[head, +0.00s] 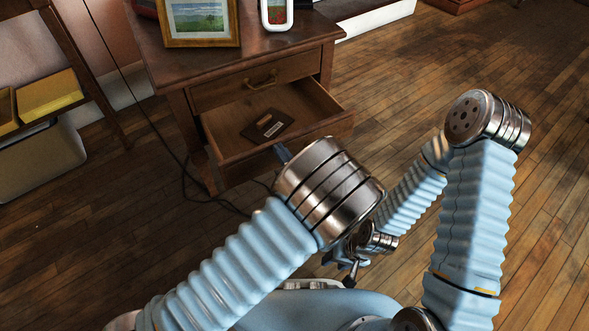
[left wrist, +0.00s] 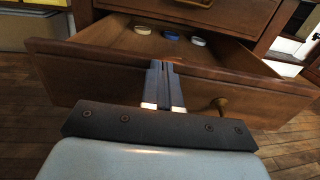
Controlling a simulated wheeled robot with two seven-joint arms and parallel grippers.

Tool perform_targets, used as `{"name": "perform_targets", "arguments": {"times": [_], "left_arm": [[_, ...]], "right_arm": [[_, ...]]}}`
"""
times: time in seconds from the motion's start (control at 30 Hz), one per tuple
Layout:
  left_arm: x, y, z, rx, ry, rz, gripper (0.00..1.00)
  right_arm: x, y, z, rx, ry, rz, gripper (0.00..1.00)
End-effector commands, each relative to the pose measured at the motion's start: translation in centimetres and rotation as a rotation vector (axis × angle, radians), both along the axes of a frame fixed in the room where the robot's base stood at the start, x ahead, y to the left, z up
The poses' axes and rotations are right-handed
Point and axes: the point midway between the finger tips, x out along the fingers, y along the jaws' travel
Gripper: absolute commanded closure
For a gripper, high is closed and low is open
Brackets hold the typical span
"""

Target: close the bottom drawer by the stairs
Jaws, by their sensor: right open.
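The bottom drawer (head: 325,126) of a wooden side table is pulled out, below a closed upper drawer (head: 225,92). A dark flat item (head: 258,127) lies in it. In the head view my wrist hides most of that gripper. My right gripper (head: 346,268) is open, low near my base, away from the drawer, and partly hidden.
A framed picture (head: 201,20) and a white device (head: 277,14) stand on the table top (head: 255,50). A dark cable (head: 190,168) runs on the floor left of the drawer. A shelf with yellow boxes (head: 48,94) is at the left. Wooden floor (head: 420,75) is clear at the right.

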Motion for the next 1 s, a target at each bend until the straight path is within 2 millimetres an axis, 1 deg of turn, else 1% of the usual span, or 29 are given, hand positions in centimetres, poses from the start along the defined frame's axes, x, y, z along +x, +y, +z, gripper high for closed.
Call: {"name": "perform_targets", "arguments": {"times": [0.03,0.2,0.4,0.5,0.7,0.83,1.0], "left_arm": [[1.3,0.9,0.0,-0.001,0.0,0.006,1.0],[5.4,3.0,-0.1,0.0,-0.001,0.005,1.0],[9.5,5.2,-0.1,0.0,-0.001,0.003,1.0],[11.1,6.0,-0.1,0.0,-0.001,0.003,1.0],[13.2,7.1,-0.1,0.001,0.0,0.002,1.0],[14.0,7.4,0.0,0.0,-0.001,0.0,1.0],[14.2,7.6,0.0,0.001,0.0,0.0,1.0]], "right_arm": [[0.0,0.0,0.0,0.0,0.0,0.0,0.57],[0.0,0.0,-0.1,0.0,0.0,0.0,0.57],[0.0,0.0,-0.4,0.0,-0.001,0.0,0.57],[0.0,0.0,-0.5,0.0,-0.001,0.0,0.57],[0.0,0.0,-0.7,0.0,-0.002,-0.001,0.57],[0.0,0.0,-0.8,0.0,-0.002,-0.001,0.57],[0.0,0.0,-0.8,0.0,-0.002,-0.001,0.57]]}}
